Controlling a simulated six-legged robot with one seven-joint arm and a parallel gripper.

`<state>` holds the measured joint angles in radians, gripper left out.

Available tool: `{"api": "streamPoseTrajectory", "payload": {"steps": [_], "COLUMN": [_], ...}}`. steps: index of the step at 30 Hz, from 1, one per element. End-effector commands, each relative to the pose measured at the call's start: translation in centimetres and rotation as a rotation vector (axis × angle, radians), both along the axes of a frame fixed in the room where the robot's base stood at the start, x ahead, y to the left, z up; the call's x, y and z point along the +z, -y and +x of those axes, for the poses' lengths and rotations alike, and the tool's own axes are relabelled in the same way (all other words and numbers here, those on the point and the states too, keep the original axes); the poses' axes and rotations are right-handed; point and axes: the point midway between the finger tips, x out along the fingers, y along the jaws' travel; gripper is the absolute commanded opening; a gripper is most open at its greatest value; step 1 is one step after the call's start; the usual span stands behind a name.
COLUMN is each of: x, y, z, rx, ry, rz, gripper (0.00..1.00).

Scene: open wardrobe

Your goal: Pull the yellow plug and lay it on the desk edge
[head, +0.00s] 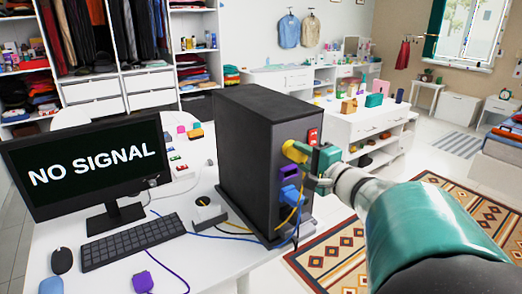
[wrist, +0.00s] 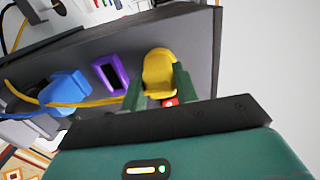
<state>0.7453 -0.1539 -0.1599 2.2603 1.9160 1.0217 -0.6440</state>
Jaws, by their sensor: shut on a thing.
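The yellow plug (head: 294,150) is at the port face of the black computer tower (head: 250,165), near its upper part. My gripper (head: 314,160) is at this face with its fingers closed around the plug. In the wrist view the yellow plug (wrist: 159,72) sits between my two green fingers (wrist: 160,88). I cannot tell whether the plug is fully seated in its port. A yellow cable runs down toward the desk. The white desk (head: 205,262) carries the tower, and its front edge is partly in view.
A blue plug (head: 290,194) and a purple port (head: 289,171) are below the yellow plug, with a red port (head: 313,135) above. Loose cables cross the desk front.

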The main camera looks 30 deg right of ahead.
Motion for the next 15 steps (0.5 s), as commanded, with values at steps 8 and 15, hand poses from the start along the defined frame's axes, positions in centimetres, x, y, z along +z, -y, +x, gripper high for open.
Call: {"api": "streamPoseTrajectory", "payload": {"steps": [8, 15], "x": [0.00, 0.01], "y": [0.05, 0.07], "z": [-0.22, -0.54], "rx": [-0.001, -0.001], "ry": [0.000, 0.000], "rz": [0.000, 0.000], "gripper": [0.02, 0.02]}}
